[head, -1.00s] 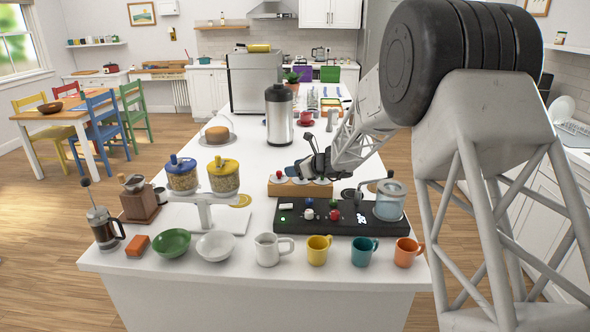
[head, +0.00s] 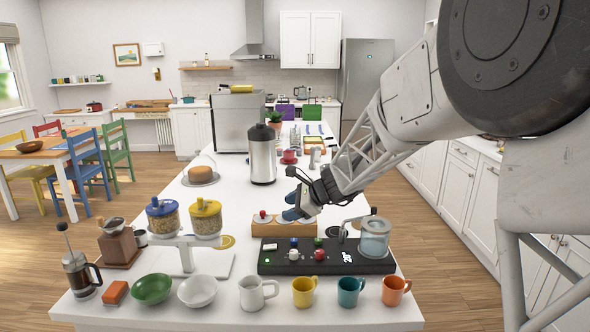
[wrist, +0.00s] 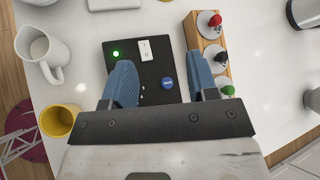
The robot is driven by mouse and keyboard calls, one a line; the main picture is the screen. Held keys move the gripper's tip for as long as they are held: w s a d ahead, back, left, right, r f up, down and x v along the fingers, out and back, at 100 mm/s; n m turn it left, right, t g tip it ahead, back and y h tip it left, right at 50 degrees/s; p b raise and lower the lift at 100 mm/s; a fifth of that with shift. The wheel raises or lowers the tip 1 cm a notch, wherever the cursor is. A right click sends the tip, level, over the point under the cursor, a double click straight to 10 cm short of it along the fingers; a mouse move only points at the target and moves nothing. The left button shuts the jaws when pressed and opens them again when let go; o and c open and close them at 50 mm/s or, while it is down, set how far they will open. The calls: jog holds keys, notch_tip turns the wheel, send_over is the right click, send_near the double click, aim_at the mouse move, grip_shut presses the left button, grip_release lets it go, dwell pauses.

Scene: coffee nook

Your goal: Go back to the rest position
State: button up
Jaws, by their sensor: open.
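Below the fingers there is a black control panel (wrist: 123,43) with a green light, a white switch and a blue button. The wooden block also shows in the wrist view (wrist: 192,34), beside the right finger, with red, black and green knobs on it. The black panel shows in the head view (head: 340,266).
A steel canister (head: 263,155) stands left of my gripper. A glass jar (head: 375,238) stands on the panel's right end. Several mugs, among them a yellow one (head: 304,292), line the front edge. A two-pan scale (head: 184,240) holds lidded jars at left.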

jog(key=s+d+n+h, duration=0.3)
jog(key=s+d+n, duration=0.2)
jog(key=s, duration=1)
jog(key=s+d+n+g+h, duration=0.1)
jog(key=s+d+n+h, duration=0.2)
jog(key=s, duration=1.3)
jog(key=s+d+r+n+h, duration=0.1)
jog(key=s+d+n+h, duration=0.3)
jog(key=s, duration=1.2)
jog(key=d+n, duration=0.4)
jog(key=d, duration=0.3)
jog(key=shift+d+n+g, duration=0.3)
jog(key=shift+r, duration=0.1)
